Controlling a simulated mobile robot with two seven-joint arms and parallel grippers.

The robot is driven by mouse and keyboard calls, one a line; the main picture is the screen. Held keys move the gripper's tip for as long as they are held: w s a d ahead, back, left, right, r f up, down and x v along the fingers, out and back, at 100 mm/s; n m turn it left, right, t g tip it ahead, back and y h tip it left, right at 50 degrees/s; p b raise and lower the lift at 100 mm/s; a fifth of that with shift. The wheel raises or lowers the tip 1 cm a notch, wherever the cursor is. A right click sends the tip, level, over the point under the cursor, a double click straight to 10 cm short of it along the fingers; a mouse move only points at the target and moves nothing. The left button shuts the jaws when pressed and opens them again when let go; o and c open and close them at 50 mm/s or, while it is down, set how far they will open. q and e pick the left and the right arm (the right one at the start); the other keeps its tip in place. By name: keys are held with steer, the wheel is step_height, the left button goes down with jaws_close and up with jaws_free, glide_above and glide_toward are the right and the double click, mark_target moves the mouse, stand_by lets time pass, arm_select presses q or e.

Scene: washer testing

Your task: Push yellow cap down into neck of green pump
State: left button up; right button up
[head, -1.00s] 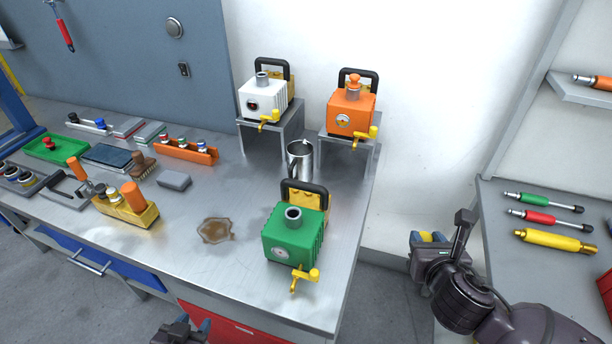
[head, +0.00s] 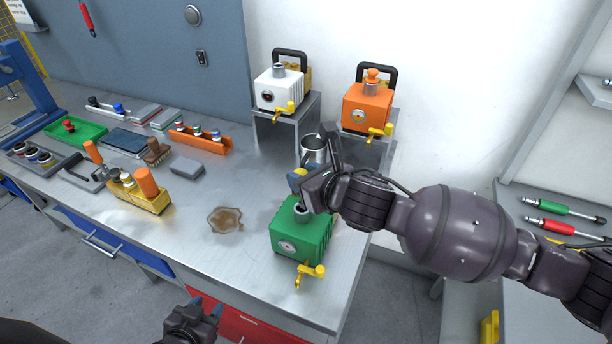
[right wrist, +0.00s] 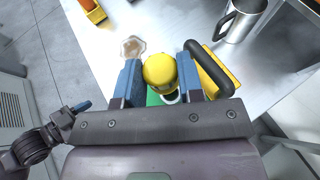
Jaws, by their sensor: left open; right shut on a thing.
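The green pump (head: 290,246) stands on the bench near its front right edge, its grey neck (head: 302,208) open at the top. My right gripper (head: 299,178) is above the pump, shut on the yellow cap (right wrist: 160,68). In the right wrist view the round cap sits between the two blue fingers, and the rim of the neck (right wrist: 171,98) shows just past it, so the cap looks above the neck and apart from it. My left gripper (head: 207,308) is open and empty, low in front of the bench.
A metal mug (head: 312,148) stands behind the pump. A white pump (head: 272,92) and an orange pump (head: 366,108) stand on raised stands at the back. A brown stain (head: 225,220) lies left of the green pump.

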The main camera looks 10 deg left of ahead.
steer(key=shift+f+b, duration=1.05)
steer(key=shift+f, duration=0.05)
arm_select(q)
steer(key=shift+w+d+f+b, duration=0.15)
steer(key=shift+f+b, duration=0.3)
steer(key=shift+f, duration=0.45)
steer(key=shift+w+a+f+b, duration=0.15)
steer(key=shift+f+b, duration=0.25)
steer(key=shift+f, duration=0.5)
arm_select(e)
steer(key=shift+f, duration=0.8)
arm_select(q)
steer(key=shift+s+r, duration=0.1)
arm_select(e)
steer(key=shift+w+d, duration=0.1)
steer(key=shift+d, duration=0.05)
